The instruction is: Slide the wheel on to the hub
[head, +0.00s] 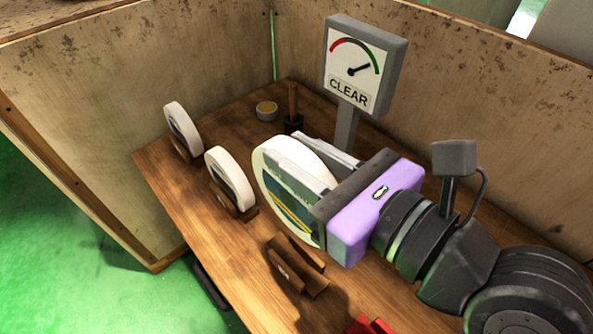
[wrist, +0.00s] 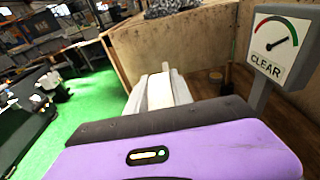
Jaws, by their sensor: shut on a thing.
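My gripper (head: 316,192) is shut on a white grinding wheel (head: 268,160), which stands upright between its fingers. The wheel has a dark label with yellow stripes. It is held above an empty wooden cradle (head: 290,268). In the wrist view the wheel (wrist: 160,92) shows edge-on between the pale fingers, beyond the purple gripper body. I cannot make out the hub in either view; the arm and gripper cover part of the bench.
Two more white wheels, one nearer (head: 230,178) and one farther (head: 183,130), stand in wooden cradles on the bench (head: 165,185). A gauge sign reading CLEAR (head: 357,70) stands behind my gripper. A small tin (head: 266,109) and a brush-like tool (head: 293,105) sit at the back. Plywood walls enclose the back.

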